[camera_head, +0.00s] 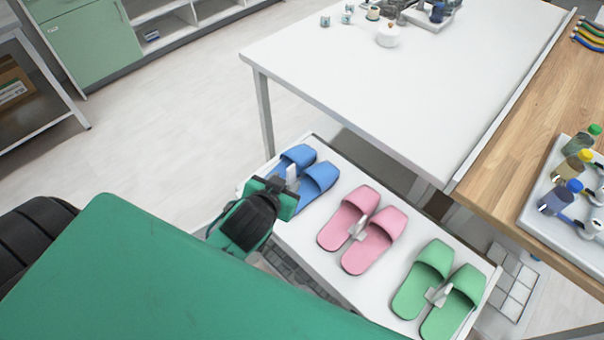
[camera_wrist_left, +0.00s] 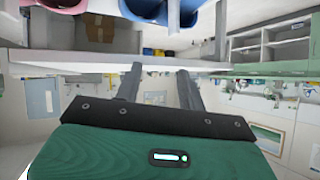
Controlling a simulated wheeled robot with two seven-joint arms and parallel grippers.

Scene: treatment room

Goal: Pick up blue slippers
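A pair of blue slippers (camera_head: 317,180) lies at the left end of a white shelf board, with a pale clip (camera_head: 292,173) between the two. My left gripper (camera_head: 282,187) is at their near side and covers part of the left slipper. In the left wrist view the blue slippers (camera_wrist_left: 144,9) show at the top edge, beyond the fingers. The two dark fingers (camera_wrist_left: 161,75) stand apart with a gap between them, open and empty. Whether they touch the slippers or clip is hard to tell. My right gripper is not in view.
Pink slippers (camera_head: 366,240) and green slippers (camera_head: 450,297) lie on the same white board (camera_head: 398,214), to the right. A white table (camera_head: 400,95) stands behind. A wooden counter (camera_head: 520,130) with a bottle tray is at right. Open floor lies at left.

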